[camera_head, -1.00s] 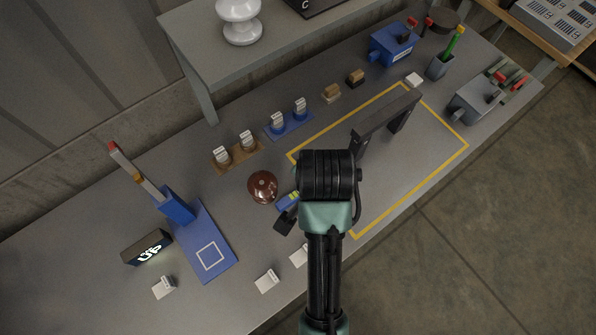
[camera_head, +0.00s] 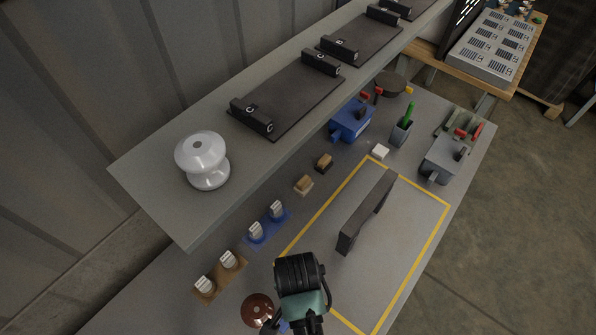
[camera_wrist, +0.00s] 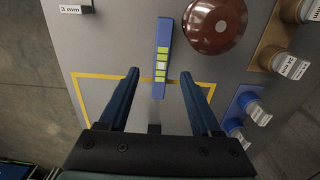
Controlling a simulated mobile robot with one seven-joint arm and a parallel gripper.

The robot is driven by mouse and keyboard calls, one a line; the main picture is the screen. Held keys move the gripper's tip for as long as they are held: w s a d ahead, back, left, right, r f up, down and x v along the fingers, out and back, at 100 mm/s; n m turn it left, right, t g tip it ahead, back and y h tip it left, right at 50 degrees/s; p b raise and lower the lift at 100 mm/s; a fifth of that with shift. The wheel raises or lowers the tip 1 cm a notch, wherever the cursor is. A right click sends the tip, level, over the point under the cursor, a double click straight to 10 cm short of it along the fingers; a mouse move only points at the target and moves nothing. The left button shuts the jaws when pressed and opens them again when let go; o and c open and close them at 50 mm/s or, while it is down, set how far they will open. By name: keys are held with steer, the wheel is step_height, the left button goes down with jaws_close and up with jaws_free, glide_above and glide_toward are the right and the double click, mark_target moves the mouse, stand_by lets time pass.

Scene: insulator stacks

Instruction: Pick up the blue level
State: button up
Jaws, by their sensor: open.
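The blue level (camera_wrist: 162,60) is a slim blue bar with yellow-green windows. In the wrist view it lies on the grey bench, crossing the yellow taped line. My gripper (camera_wrist: 160,74) is open and empty, its two fingers on either side of the level's lower part, with gaps to both. Whether the fingertips are down at the level's height I cannot tell.
A brown disc insulator (camera_wrist: 214,24) sits close right of the level. Blue (camera_wrist: 246,108) and brown (camera_wrist: 282,58) holders with labelled pieces stand further right. A black bracket (camera_head: 366,212) stands inside the yellow outline. A raised shelf (camera_head: 150,180) bears a white insulator (camera_head: 204,160).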

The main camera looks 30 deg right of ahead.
steer(key=shift+w+d+f, duration=0.1)
steer(key=shift+d+f, duration=0.05)
steer(key=shift+f, duration=1.4)
steer(key=shift+w+d+f, duration=0.1)
steer(key=shift+f, duration=1.45)
jaws_close()
